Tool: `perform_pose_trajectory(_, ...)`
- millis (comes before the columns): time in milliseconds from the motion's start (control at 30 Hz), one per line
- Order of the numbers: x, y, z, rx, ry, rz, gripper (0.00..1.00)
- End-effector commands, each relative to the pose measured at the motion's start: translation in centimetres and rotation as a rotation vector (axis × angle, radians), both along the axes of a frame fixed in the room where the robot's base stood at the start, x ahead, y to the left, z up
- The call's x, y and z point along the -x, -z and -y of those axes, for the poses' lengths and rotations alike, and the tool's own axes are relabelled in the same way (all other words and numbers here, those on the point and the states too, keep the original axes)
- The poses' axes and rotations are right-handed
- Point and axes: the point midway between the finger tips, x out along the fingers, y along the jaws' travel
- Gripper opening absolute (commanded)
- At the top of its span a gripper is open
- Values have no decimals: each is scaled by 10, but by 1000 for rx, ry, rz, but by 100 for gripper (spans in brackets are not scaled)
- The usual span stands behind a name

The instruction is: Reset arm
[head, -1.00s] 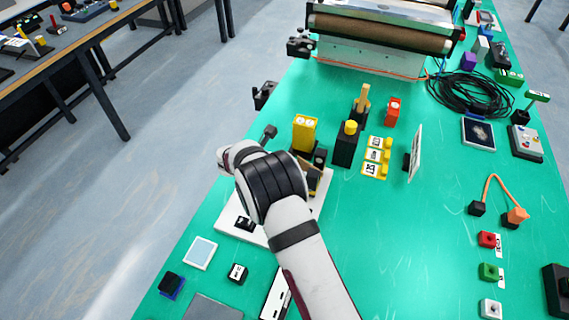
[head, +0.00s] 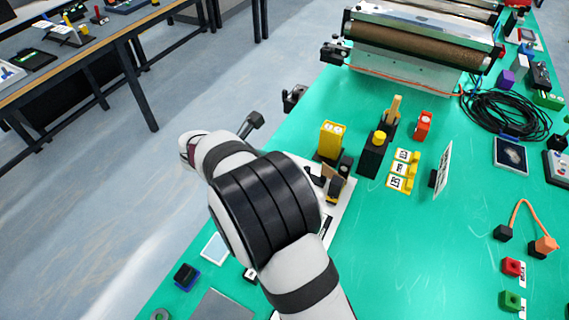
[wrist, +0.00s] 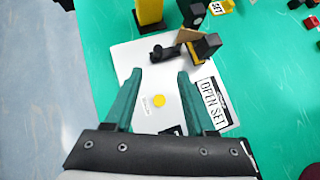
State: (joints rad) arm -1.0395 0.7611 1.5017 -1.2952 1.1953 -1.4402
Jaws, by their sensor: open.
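My gripper (wrist: 160,76) shows in the wrist view as two green fingers, apart with nothing between them. It is above a white plate (wrist: 122,62) on the green table. A yellow dot (wrist: 159,100) and an "OPEN SET" label (wrist: 211,103) lie on the plate. A black lever-like part (wrist: 165,52) and a small black block with a tan piece (wrist: 205,46) are ahead of the fingertips. A yellow block (wrist: 149,12) stands beyond; it also shows in the head view (head: 332,137). In the head view my arm hides the gripper and part of the plate (head: 343,215).
A black block with a yellow knob (head: 373,160), yellow tiles (head: 402,172) and an upright white card (head: 442,168) stand right of my arm. A roller conveyor (head: 415,50) and coiled black cable (head: 500,103) are farther back.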

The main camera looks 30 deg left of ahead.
Motion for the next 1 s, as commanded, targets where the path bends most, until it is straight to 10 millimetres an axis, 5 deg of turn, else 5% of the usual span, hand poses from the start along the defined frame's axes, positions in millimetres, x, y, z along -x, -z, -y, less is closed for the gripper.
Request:
perform_pose_trajectory(367,-1,0,2,-3,7,-1,56)
perform_pose_trajectory(467,-6,-14,34,-78,152,-5,56)
perform_pose_trajectory(567,-1,-44,117,-276,557,-5,56)
perform_pose_trajectory(633,24,-64,187,-452,953,13,56)
perform_pose_trajectory(700,66,-79,248,-630,1389,54,56)
perform_pose_trajectory(767,113,-87,287,-774,1788,104,56)
perform_pose_trajectory(900,209,-85,315,-1010,2592,228,56)
perform_pose_trajectory(1000,241,-80,309,-1073,2927,276,56)
